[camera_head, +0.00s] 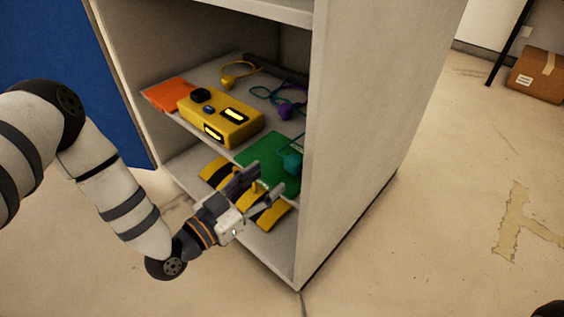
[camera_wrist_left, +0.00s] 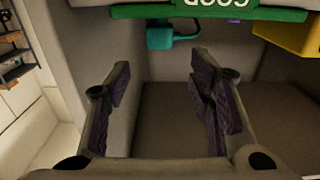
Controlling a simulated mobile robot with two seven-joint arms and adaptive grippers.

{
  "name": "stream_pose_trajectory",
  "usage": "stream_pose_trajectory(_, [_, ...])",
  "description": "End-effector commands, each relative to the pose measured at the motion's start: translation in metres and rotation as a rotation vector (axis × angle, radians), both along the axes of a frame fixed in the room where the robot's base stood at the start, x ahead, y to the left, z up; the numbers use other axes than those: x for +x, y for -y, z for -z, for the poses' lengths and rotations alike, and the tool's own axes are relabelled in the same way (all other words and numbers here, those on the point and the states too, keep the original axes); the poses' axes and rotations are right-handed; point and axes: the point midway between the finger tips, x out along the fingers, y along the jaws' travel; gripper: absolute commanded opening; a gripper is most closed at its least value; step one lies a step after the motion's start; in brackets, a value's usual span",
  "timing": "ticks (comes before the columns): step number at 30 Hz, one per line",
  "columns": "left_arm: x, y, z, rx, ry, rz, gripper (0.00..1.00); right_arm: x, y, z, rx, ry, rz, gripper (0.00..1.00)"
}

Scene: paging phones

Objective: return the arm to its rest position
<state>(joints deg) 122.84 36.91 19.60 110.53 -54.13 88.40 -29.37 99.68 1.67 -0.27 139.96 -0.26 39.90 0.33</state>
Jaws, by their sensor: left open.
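My left gripper (camera_head: 262,185) is at the open front of a grey cabinet (camera_head: 362,110), in front of its lower shelf. Its two fingers are spread apart. In the left wrist view the gripper (camera_wrist_left: 160,85) is open, with nothing between its fingers. My left arm comes in from the left of the head view and bends down, then up to the gripper. A small part of a dark shape shows at the bottom right corner of the head view; I cannot tell what it is. My right gripper does not show.
The upper shelf holds a yellow device (camera_head: 228,118), an orange card (camera_head: 165,95), a green card (camera_head: 262,155) and a purple item (camera_head: 286,110). A yellow and black striped piece (camera_head: 272,214) lies below. A blue door (camera_head: 95,75) stands left. A cardboard box (camera_head: 537,75) sits at far right; floor is open.

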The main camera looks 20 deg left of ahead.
Motion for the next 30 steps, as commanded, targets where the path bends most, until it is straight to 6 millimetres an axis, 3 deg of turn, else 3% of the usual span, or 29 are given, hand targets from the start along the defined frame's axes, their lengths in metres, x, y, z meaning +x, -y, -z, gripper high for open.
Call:
stream_pose_trajectory(6, [-0.021, -0.008, 0.0, -0.001, 0.0, -0.001, 0.49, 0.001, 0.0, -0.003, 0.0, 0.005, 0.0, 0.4])
stream_pose_trajectory(19, [-0.02, -0.008, -0.004, 0.0, 0.004, 0.0, 0.49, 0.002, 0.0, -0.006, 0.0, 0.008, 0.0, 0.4])
stream_pose_trajectory(20, [-0.02, -0.008, -0.011, 0.0, 0.009, 0.0, 0.49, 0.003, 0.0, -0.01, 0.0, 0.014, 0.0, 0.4])
stream_pose_trajectory(23, [-0.015, -0.008, -0.06, 0.0, 0.047, 0.0, 0.49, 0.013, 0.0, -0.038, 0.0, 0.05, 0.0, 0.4])
stream_pose_trajectory(28, [-0.002, -0.008, -0.172, 0.0, 0.144, 0.0, 0.49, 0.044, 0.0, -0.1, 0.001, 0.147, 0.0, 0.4])
stream_pose_trajectory(29, [-0.002, -0.008, -0.177, -0.001, 0.148, -0.001, 0.49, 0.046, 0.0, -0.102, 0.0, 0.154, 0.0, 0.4])
stream_pose_trajectory(30, [-0.005, -0.008, -0.154, -0.001, 0.126, -0.001, 0.49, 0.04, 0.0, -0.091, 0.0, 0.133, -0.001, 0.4])
